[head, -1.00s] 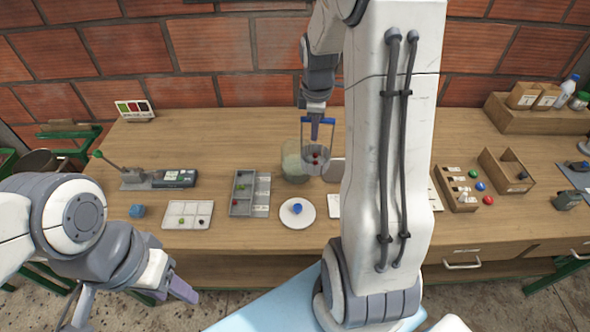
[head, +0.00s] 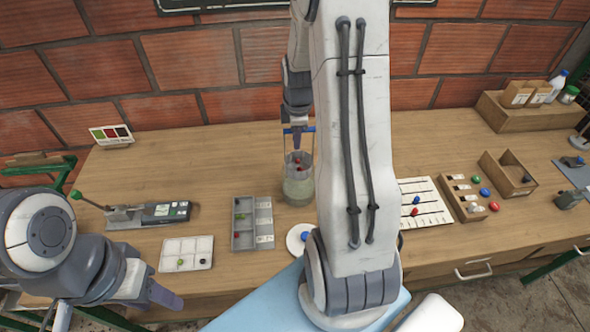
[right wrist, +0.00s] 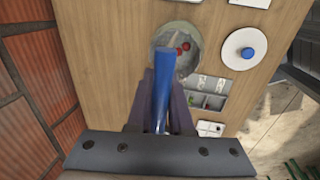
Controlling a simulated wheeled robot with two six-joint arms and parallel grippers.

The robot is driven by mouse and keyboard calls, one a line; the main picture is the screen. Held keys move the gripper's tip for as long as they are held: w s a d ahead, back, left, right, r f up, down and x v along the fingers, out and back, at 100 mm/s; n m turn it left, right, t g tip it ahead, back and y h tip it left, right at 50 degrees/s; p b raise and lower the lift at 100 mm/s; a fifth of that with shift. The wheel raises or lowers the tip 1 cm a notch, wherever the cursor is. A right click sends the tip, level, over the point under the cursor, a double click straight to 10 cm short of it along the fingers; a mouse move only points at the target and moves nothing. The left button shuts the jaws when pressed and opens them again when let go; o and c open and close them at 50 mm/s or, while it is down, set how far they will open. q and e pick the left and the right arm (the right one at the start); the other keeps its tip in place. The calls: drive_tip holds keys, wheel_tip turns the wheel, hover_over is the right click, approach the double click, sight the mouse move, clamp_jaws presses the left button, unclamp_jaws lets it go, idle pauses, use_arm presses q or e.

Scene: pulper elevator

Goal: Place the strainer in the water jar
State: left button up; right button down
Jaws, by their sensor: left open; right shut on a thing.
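The strainer (head: 299,160) hangs from its blue handle (right wrist: 163,85), with red fruits showing in it. My right gripper (head: 297,128) is shut on that handle; its fingers also show in the right wrist view (right wrist: 162,108). The clear water jar (head: 299,189) stands upright on the table, directly below the strainer. The strainer's lower part overlaps the jar's mouth in the head view; I cannot tell how deep it sits. In the right wrist view the red fruits lie within the jar's round outline (right wrist: 158,44). My left gripper (head: 160,295) is open and empty at the table's front left.
A grey sorting tray (head: 238,224) is left of the jar, and a white plate (head: 293,245) with a blue knob is in front. A pale sectioned tray (head: 187,253) is further left. A lined white card (head: 425,203) and wooden boxes (head: 508,172) are at right.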

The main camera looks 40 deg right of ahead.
drive_tip(key=p, duration=0.1)
hover_over(296, 168)
wheel_tip(296, 168, down, 7)
drive_tip(key=shift+f, duration=2.5)
drive_tip(key=shift+s+f, duration=0.1)
drive_tip(key=c, duration=0.8)
unclamp_jaws()
drive_tip(key=shift+r, duration=0.35)
drive_tip(key=r, duration=0.3)
drive_tip(key=s+a+r+b, duration=0.1)
drive_tip(key=r, duration=0.3)
drive_tip(key=s+r, duration=0.1)
drive_tip(key=r, duration=0.3)
drive_tip(key=shift+a+r+b, duration=0.15)
drive_tip(key=shift+r+b, duration=0.05)
drive_tip(key=shift+b, duration=0.1)
